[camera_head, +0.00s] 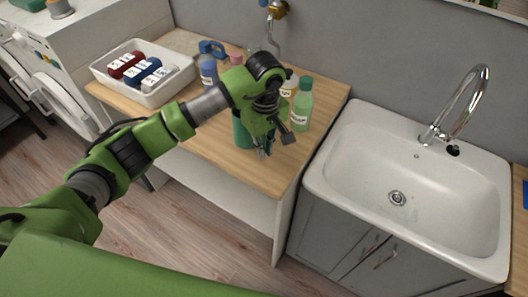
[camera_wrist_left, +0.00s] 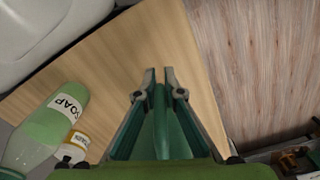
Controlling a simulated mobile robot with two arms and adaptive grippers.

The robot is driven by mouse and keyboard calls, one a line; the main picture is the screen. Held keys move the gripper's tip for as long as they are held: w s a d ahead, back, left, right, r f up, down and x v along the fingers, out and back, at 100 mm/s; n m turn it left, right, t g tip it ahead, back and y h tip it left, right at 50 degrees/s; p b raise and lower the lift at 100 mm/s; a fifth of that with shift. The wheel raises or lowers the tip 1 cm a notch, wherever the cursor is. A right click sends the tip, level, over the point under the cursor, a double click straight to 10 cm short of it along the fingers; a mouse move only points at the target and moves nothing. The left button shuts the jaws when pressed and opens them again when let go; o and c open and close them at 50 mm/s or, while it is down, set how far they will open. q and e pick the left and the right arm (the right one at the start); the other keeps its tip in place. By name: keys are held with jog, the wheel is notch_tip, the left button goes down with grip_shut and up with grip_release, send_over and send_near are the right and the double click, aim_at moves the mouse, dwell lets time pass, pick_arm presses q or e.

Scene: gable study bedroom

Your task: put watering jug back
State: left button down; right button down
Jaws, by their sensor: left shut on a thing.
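The watering jug (camera_head: 241,132) is teal green and mostly hidden behind my left gripper (camera_head: 272,146) in the head view. It is over the front part of the wooden counter (camera_head: 215,144). In the left wrist view a narrow teal part of the jug (camera_wrist_left: 160,122) lies between the two fingers of my left gripper (camera_wrist_left: 160,80), which is shut on it. I cannot tell whether the jug's base touches the counter. My right gripper is not in view.
A green soap bottle (camera_head: 302,105) stands close right of the gripper, with a blue-capped bottle (camera_head: 208,72) and other bottles behind. A white tray (camera_head: 163,95) of rolled towels is at left. A white sink (camera_head: 345,165) adjoins on the right. The counter's front right corner is clear.

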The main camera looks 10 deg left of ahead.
pick_arm(q)
notch_tip(320, 180, down, 2)
jog(key=shift+a+f+p, duration=0.1)
jog(key=shift+p, duration=0.75)
jog(key=shift+f, duration=0.45)
jog(key=shift+f, duration=0.15)
jog(key=c, duration=2.2)
grip_release()
jog(key=shift+o, duration=0.2)
